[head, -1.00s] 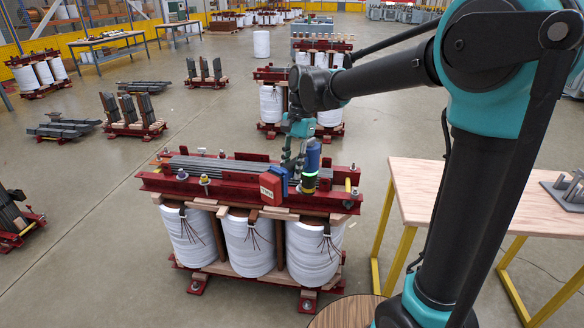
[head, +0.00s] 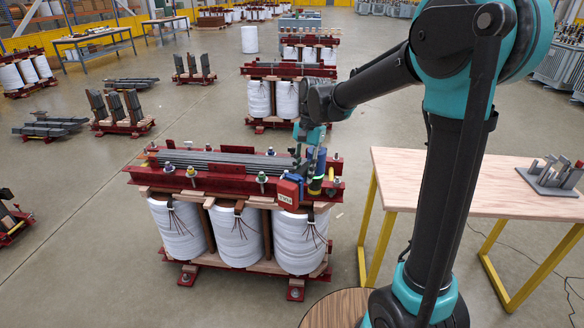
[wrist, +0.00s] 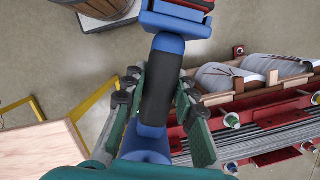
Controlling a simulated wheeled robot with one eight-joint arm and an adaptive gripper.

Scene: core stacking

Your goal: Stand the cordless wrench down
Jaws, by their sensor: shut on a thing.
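My gripper, also seen in the head view (head: 308,150), is shut on the grip. Whether the wrench touches the clamp cannot be told.
A wooden-topped table (head: 480,185) with yellow legs stands right of the core, carrying a grey rack (head: 552,176). A round wooden top (head: 335,308) is at the front. More cores (head: 270,98) stand behind.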

